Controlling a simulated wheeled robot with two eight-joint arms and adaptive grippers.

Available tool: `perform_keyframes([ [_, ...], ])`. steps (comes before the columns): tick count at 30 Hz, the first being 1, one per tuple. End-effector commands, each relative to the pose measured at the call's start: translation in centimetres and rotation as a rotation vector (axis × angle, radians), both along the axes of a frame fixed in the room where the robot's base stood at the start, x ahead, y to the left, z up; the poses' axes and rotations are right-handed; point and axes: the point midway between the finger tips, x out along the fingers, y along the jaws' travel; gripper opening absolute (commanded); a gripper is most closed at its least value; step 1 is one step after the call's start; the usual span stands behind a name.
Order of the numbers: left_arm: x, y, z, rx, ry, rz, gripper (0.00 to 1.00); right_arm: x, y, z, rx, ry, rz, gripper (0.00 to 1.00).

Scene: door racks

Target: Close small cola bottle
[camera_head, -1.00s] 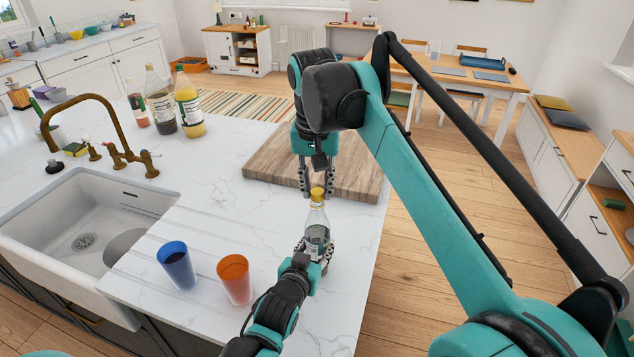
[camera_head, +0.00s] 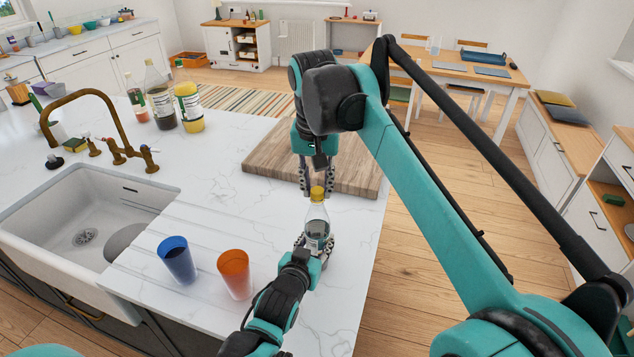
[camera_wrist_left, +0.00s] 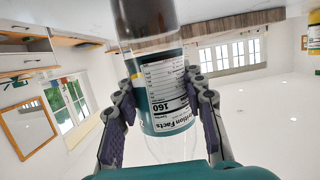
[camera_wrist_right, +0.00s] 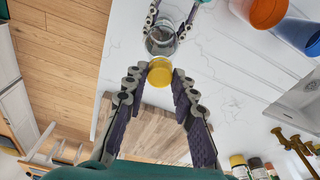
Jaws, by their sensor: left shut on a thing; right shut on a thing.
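The small cola bottle (camera_head: 317,222) stands upright on the white counter near its right edge, with a yellow cap (camera_head: 317,192) at its top. My left gripper (camera_head: 317,245) is shut around the bottle's lower body; in the left wrist view the fingers press both sides of the labelled bottle (camera_wrist_left: 165,90). My right gripper (camera_head: 316,185) points down from above, with its fingertips at the yellow cap. In the right wrist view the fingertips lie on both sides of the cap (camera_wrist_right: 160,71). The picture does not show whether the cap is fully seated on the neck.
A blue cup (camera_head: 177,260) and an orange cup (camera_head: 235,273) stand left of the bottle. A wooden board (camera_head: 270,160) lies behind it. The sink (camera_head: 60,225) with a brass tap is at the left. Several larger bottles (camera_head: 160,97) stand at the back left.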

Motion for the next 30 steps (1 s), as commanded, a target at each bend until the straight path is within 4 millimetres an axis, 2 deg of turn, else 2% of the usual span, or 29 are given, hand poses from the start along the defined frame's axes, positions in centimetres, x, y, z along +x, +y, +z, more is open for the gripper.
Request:
perform_keyframes([
  [4,-0.01,0.0,-0.03,0.0,0.001,0.0,0.0,0.02,0.04,-0.03,0.001,0.001,-0.037,0.15],
  [8,-0.01,0.0,-0.03,0.0,0.001,0.0,0.0,0.03,0.16,-0.03,0.001,0.002,-0.233,0.15],
  [30,-0.01,0.0,-0.04,0.0,0.001,0.0,0.0,0.72,0.16,-0.14,-0.001,0.001,-2.107,0.15],
])
